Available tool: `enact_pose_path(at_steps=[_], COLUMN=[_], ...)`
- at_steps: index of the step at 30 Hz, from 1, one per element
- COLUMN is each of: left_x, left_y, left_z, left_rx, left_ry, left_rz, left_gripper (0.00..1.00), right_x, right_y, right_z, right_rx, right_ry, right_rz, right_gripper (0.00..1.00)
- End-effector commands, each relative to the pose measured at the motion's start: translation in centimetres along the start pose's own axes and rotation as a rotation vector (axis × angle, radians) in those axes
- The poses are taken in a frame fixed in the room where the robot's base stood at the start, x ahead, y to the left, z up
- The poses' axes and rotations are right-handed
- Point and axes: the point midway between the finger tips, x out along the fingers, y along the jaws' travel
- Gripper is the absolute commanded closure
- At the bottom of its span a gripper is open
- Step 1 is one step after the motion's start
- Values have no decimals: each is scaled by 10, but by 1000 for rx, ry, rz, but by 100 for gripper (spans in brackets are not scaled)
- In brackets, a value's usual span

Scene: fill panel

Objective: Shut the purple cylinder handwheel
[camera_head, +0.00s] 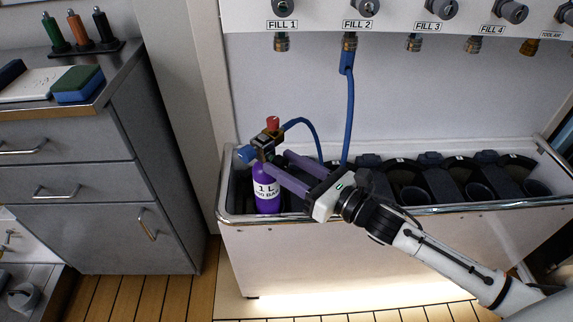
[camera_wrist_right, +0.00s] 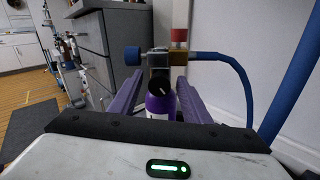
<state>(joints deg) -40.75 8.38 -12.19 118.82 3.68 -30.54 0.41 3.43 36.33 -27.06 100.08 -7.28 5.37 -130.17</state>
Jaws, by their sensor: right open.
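The purple cylinder (camera_head: 267,190) stands upright at the left end of the trough, with a white "1 L" label. On top is a brass valve (camera_head: 265,143) with a red part (camera_head: 272,123) above it. A blue round knob (camera_head: 245,153), which looks like the handwheel, sticks out on the left; it also shows in the right wrist view (camera_wrist_right: 132,55). My right gripper (camera_head: 274,160) has purple fingers and is open. In the right wrist view the gripper (camera_wrist_right: 158,88) has its fingers apart, with the cylinder (camera_wrist_right: 160,101) showing between them. My left gripper is not in view.
A blue hose (camera_head: 302,121) runs from the valve and another length hangs from the FILL 2 outlet (camera_head: 349,58). The metal trough (camera_head: 228,214) has several dark, empty-looking holders to the right. A grey cabinet (camera_head: 90,190) stands at the left, with floor between.

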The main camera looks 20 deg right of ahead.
Motion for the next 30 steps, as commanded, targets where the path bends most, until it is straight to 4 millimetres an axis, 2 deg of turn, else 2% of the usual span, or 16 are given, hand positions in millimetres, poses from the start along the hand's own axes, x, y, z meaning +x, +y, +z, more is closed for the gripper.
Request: enact_pose_path(at_steps=[3, 4, 9, 11, 20, 30], left_x=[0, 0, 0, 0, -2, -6], left_y=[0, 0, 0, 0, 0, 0], left_z=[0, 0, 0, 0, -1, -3], left_rx=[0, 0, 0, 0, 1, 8], left_ry=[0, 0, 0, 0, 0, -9], left_rz=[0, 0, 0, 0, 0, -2], left_gripper=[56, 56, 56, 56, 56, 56], right_x=[0, 0, 0, 0, 0, 0], right_y=[0, 0, 0, 0, 0, -1], right_z=[0, 0, 0, 0, 0, 1], right_rx=[1, 1, 1, 1, 38, 255], right_ry=[0, 0, 0, 0, -2, -11], right_rz=[0, 0, 0, 0, 0, 0], right_gripper=[57, 60, 89, 97, 97, 97])
